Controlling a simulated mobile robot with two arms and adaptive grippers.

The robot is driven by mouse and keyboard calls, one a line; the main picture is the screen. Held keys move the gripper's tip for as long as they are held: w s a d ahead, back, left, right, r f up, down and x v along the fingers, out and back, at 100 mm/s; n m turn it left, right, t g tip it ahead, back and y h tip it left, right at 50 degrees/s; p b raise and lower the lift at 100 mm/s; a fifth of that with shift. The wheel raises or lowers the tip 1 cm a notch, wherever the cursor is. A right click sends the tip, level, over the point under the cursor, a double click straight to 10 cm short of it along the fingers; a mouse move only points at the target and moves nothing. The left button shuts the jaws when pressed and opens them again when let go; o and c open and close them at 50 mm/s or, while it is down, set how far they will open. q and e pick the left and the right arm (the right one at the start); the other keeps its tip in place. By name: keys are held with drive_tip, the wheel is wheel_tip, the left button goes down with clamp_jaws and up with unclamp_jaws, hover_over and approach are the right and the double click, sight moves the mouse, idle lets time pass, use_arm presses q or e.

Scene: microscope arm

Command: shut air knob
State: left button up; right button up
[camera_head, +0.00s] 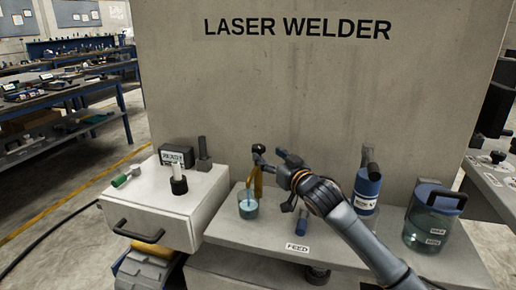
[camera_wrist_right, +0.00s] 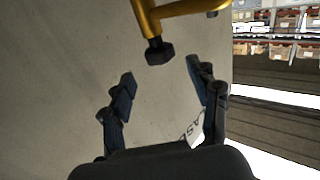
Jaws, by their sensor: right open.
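A black knob (camera_head: 258,149) sits at the top of a yellow pipe (camera_head: 256,183) in front of the large grey panel. In the right wrist view, the dark faceted knob (camera_wrist_right: 158,53) is on the end of a stem from the yellow pipe (camera_wrist_right: 180,14). My right gripper (camera_head: 282,180) is open and empty, just right of the pipe. In the right wrist view, the knob lies just beyond the gap between the spread fingertips (camera_wrist_right: 160,72), apart from both. No label shows on the knob. My left gripper is out of view.
A glass of bluish liquid (camera_head: 248,208) stands beneath the pipe on the FEED shelf (camera_head: 225,229). A blue bottle (camera_head: 367,190) and a blue-lidded jar (camera_head: 429,217) stand to the right. A white drawer box (camera_head: 160,200) with upright parts is at left.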

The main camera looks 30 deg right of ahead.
sight(262, 150)
drive_tip(key=w, duration=0.7)
drive_tip(key=shift+d+r, duration=0.1)
drive_tip(key=shift+d, duration=0.1)
drive_tip(key=shift+s, duration=0.1)
drive_tip(key=c, duration=1.2)
